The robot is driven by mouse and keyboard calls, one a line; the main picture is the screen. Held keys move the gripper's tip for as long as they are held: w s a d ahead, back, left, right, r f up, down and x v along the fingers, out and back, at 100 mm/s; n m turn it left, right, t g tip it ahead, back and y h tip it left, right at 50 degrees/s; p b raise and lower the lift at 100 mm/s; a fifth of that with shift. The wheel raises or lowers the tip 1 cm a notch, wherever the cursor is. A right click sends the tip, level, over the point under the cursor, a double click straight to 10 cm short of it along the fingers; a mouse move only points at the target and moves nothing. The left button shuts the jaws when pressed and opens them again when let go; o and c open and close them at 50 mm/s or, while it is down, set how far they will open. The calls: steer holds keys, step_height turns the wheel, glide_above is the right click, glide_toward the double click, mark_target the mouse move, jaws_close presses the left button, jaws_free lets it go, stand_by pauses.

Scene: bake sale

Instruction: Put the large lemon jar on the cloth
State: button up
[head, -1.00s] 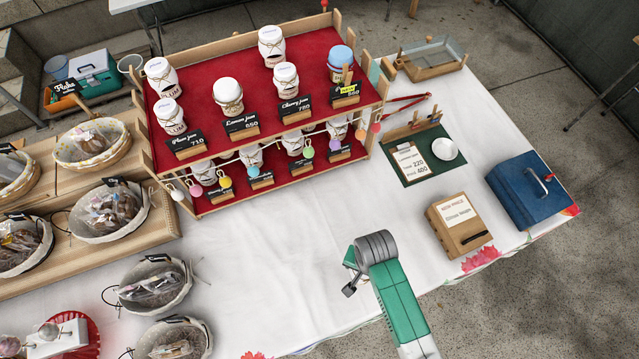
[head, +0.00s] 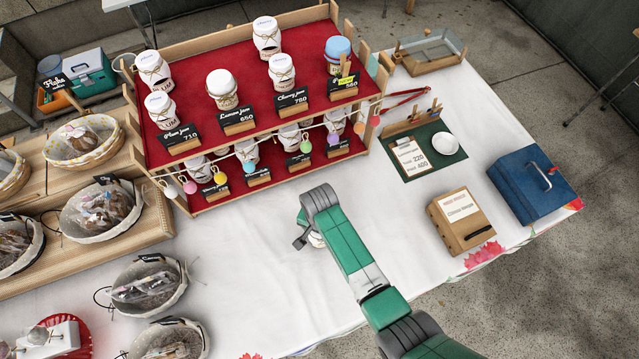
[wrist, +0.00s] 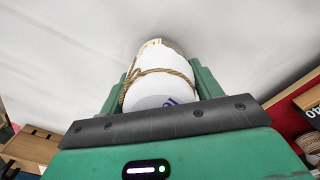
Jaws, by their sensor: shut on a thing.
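My gripper (head: 308,234) is over the open middle of the white cloth (head: 245,265), in front of the red jar stand. In the wrist view my gripper (wrist: 161,78) is shut on a white-capped jar (wrist: 160,88) tied with brown twine. Its label is too hidden to read. In the head view only a small bit of this jar (head: 316,240) shows under the gripper. I cannot tell whether its far end touches the cloth. Another white-capped jar (head: 222,88) stands behind the "Lemon jam" sign on the upper shelf.
The jar stand (head: 287,178) with hanging coloured eggs is just behind the gripper. Baskets (head: 150,288) lie to the left. A wooden box (head: 460,220), a blue box (head: 531,187) and a green board (head: 425,150) are to the right. The cloth's middle is clear.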

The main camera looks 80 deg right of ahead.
steer(key=shift+f, duration=0.25)
steer(key=o, duration=1.3)
step_height(320, 180, up, 12)
steer(key=p, duration=0.3)
steer(key=shift+r, duration=0.1)
steer(key=shift+w, duration=0.1)
